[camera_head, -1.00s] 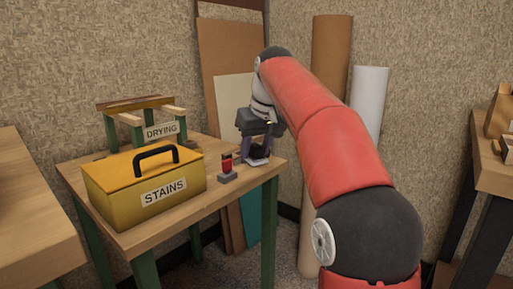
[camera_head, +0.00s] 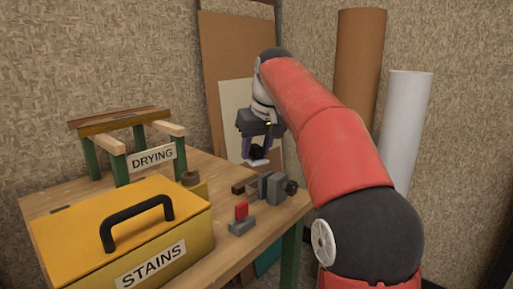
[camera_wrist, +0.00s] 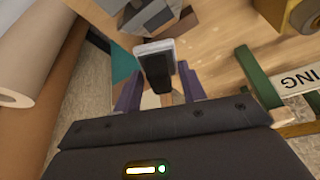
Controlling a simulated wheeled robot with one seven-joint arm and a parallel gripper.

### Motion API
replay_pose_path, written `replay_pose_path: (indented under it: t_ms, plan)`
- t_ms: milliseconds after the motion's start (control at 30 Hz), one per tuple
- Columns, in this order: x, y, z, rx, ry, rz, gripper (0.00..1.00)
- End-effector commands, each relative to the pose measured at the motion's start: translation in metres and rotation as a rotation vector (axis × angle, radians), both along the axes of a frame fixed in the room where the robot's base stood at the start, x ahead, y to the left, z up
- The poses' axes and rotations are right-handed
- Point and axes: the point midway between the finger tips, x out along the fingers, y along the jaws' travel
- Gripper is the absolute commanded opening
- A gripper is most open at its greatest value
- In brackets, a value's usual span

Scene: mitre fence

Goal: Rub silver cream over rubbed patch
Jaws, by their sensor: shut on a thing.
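My gripper (camera_head: 257,148) is up behind the right end of the work table. In the wrist view its two purple-grey fingers (camera_wrist: 160,88) are shut on a dark-handled tool with a pale flat pad (camera_wrist: 154,47). The pad also shows below my gripper in the head view (camera_head: 256,163). The pad is apart from the table top. A grey vice-like block (camera_head: 271,188) stands near the table's right edge, below my gripper; part of a grey block shows in the wrist view (camera_wrist: 148,14). I cannot make out any silver cream or a rubbed patch.
A yellow STAINS box (camera_head: 95,235) fills the table's front left. A DRYING rack (camera_head: 118,168) carries a brown board behind it. Tall rolls (camera_head: 403,120) lean at the right.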

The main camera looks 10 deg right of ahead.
Motion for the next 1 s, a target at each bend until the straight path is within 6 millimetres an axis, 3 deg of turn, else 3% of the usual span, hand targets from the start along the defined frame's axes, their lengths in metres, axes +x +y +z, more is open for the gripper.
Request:
replay_pose_path:
  t_ms: [300,600,667,1000]
  plan:
    - [-0.001,0.0,0.003,0.001,0.0,0.001,0.19]
    - [-0.001,0.0,-0.04,0.001,0.0,0.002,0.19]
    - [-0.001,0.0,-0.032,0.002,-0.001,0.002,0.19]
    - [-0.001,0.0,-0.035,0.001,0.0,0.002,0.19]
